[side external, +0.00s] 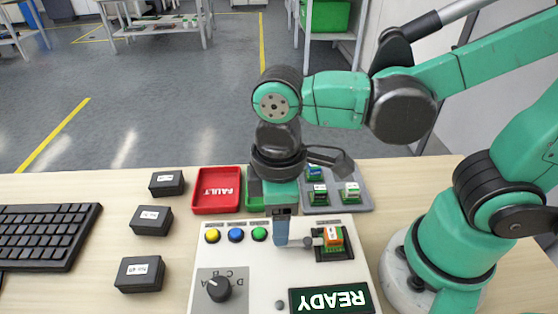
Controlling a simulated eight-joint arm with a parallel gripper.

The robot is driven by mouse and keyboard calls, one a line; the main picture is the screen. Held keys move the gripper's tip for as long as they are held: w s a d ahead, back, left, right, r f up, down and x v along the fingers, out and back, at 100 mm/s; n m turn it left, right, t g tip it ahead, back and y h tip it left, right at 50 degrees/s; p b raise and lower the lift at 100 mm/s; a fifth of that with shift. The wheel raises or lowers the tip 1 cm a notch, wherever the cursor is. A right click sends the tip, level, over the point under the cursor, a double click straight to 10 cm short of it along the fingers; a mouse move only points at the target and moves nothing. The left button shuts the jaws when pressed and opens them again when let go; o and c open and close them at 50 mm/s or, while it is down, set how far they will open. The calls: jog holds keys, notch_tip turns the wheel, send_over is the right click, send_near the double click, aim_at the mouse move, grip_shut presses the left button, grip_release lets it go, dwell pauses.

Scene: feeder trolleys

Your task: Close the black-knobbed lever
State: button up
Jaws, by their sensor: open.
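A white control panel (248,262) lies on the table in the side external view. A black socket (349,255) at its right side holds an orange block (333,236). A small lever (306,242) with a dark end sits just left of the block; its exact position is hard to tell. My gripper (281,240) points down over the panel, immediately left of the lever. It is open, but its fingers overlap from this side and their gap is hidden. Whether a fingertip touches the lever cannot be told.
Yellow, blue and green buttons (236,235) line the panel's top left. A black rotary knob (219,289) and a READY display (331,300) are nearer. Behind stand a red FAULT tray (216,208) and a grey tray (361,204) of blocks. Black boxes (151,220) and a keyboard (42,236) lie left.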

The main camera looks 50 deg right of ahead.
jog(key=shift+r, duration=1)
